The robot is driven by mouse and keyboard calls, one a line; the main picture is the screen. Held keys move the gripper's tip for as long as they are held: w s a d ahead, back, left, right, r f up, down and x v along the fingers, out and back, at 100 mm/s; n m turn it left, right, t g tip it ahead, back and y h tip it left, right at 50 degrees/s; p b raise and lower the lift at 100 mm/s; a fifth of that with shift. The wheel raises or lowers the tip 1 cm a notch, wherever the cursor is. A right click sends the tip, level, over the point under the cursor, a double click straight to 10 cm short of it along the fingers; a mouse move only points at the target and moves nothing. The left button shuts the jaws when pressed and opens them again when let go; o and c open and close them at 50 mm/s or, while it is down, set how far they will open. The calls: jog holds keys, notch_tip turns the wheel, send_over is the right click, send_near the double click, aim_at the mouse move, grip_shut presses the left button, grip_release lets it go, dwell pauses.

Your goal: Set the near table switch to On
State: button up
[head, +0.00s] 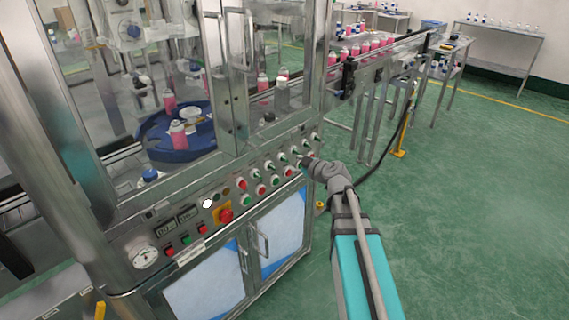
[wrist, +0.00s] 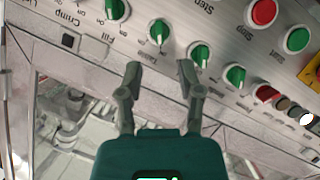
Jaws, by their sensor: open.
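Several green rotary switches sit on the steel control panel (wrist: 60,15), which appears upside down in the wrist view. A green switch (wrist: 158,32) lies just beyond the gap between my fingertips, with another green switch (wrist: 199,54) to its right. Small "Table" lettering shows beside these switches. I cannot tell which is the near table switch, or its setting. My gripper (wrist: 160,74) is open and empty, its fingers pointing at the panel and apart from the switch. In the head view, my gripper (head: 305,162) is at the panel's right part, its fingertips hardly visible.
A red button (wrist: 263,12) and green button (wrist: 297,40) are on the panel. The red emergency stop (head: 226,215) and gauge (head: 145,257) are farther left. A glass-doored machine holds a blue turntable (head: 180,154) with bottles. Green floor (head: 470,220) at right is clear.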

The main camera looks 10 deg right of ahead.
aim_at(286, 160)
jog(key=b+x, duration=0.2)
jog(key=x, duration=0.5)
jog(key=shift+w+a+f, duration=0.1)
grip_shut()
dwell(0.3)
